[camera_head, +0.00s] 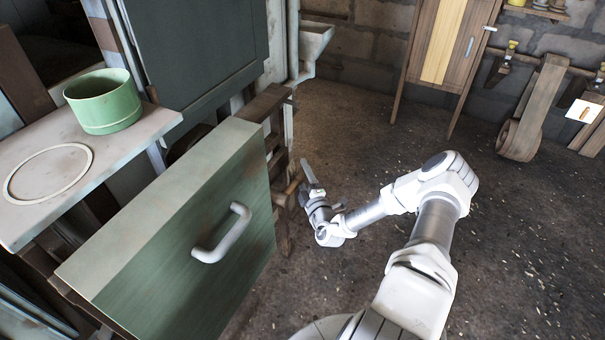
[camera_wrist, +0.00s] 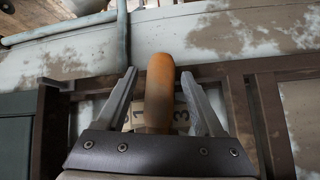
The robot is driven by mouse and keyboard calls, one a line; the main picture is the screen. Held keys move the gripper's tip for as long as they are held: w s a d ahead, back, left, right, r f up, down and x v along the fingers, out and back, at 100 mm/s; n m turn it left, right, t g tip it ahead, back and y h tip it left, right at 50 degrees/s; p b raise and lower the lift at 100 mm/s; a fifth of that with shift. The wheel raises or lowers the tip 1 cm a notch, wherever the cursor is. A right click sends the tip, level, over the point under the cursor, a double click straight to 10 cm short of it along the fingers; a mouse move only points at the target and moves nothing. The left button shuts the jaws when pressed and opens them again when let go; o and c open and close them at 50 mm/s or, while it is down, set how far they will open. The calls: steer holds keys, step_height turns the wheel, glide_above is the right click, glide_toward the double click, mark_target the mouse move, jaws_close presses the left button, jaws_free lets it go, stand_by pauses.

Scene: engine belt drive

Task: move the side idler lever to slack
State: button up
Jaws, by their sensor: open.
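The side idler lever shows in the wrist view as a round orange-brown wooden handle (camera_wrist: 159,85) pointing towards the camera. Behind it is a pale plate with the digits 1 and 3 (camera_wrist: 182,115); the middle of the plate is hidden by the handle. My gripper (camera_wrist: 158,73) is open, with one finger on each side of the handle and a visible gap on both sides. In the head view my gripper (camera_head: 309,178) is beside the dark frame, and a small brown handle (camera_head: 292,185) shows just left of it.
A green front panel with a pale bar handle (camera_head: 222,235) juts out left of my arm. A green pot (camera_head: 105,101) and a pale ring (camera_head: 48,172) are on the ledge. A wooden cabinet (camera_head: 446,45) stands at the back wall.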

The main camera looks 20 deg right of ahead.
jaws_close()
stand_by(1.3)
